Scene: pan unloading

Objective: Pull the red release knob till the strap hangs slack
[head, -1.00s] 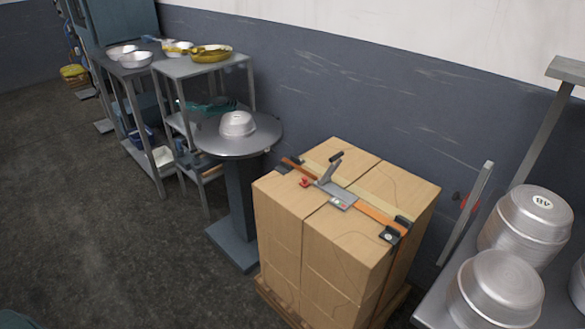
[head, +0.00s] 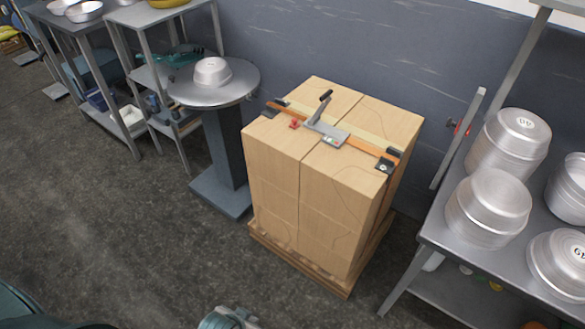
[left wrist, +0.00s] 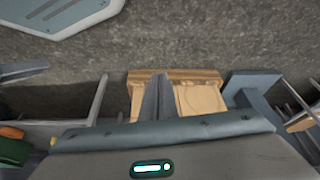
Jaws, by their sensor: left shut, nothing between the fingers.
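The red release knob (head: 294,124) sits at the left side of a grey ratchet buckle (head: 328,133) on top of a stack of cardboard boxes (head: 280,160). The buckle's lever with a black grip (head: 320,105) stands raised. The orange strap (head: 364,147) runs straight across the box tops between dark corner pieces and lies flat. My left gripper (left wrist: 157,98) is shut and empty in the left wrist view, with the boxes and pallet beyond it. In the head view only part of my left arm's end shows at the bottom edge, well short of the boxes. My right gripper is not in view.
The boxes stand on a wooden pallet (head: 300,262). A round pedestal table (head: 188,92) with a metal pan (head: 212,71) stands at left. A metal bench (head: 447,237) with stacked pans (head: 488,207) stands at right. The floor in front is clear.

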